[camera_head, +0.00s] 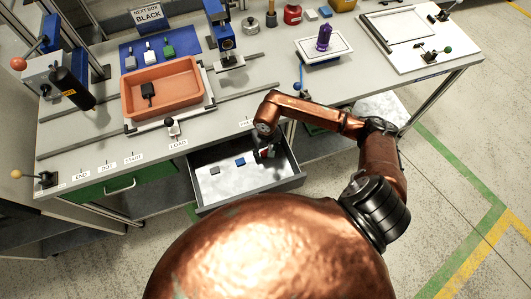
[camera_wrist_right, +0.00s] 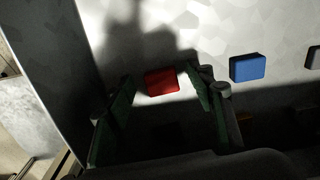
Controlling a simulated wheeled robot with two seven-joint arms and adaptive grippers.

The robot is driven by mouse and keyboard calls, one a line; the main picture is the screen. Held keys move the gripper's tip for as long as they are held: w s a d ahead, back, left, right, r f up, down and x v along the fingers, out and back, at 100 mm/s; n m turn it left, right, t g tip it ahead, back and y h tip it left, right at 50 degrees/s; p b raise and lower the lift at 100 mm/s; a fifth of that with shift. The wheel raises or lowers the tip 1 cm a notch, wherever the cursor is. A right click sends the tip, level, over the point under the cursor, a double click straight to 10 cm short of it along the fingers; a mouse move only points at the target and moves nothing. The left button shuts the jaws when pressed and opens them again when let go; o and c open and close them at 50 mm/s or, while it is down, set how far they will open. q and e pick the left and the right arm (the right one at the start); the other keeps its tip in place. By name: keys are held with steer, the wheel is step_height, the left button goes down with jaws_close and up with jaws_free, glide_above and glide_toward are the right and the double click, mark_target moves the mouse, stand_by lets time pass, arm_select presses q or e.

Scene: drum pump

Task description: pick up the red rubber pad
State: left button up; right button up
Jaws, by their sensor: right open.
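The red rubber pad (camera_wrist_right: 161,82) lies on the light floor of the open drawer (camera_head: 202,202) in the right wrist view. My right gripper (camera_wrist_right: 160,90) is open, with a green-lined finger on each side of the pad in that view. Gaps show between the pad and both fingertips, and I cannot tell how far above the drawer floor the tips are. In the head view my right gripper (camera_head: 266,152) reaches into the drawer's right part and largely hides the red pad. My left gripper is not in view.
A blue pad (camera_head: 240,162) and a grey pad (camera_head: 215,170) lie left of the gripper in the drawer. The blue pad also shows in the wrist view (camera_wrist_right: 247,67). Drawer walls and the workbench edge are close by. An orange tray (camera_head: 190,79) stands on the bench.

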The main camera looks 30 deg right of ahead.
steer(key=shift+c, duration=0.2)
steer(key=c, duration=1)
steer(key=shift+o, duration=0.2)
steer(key=shift+r, duration=0.15)
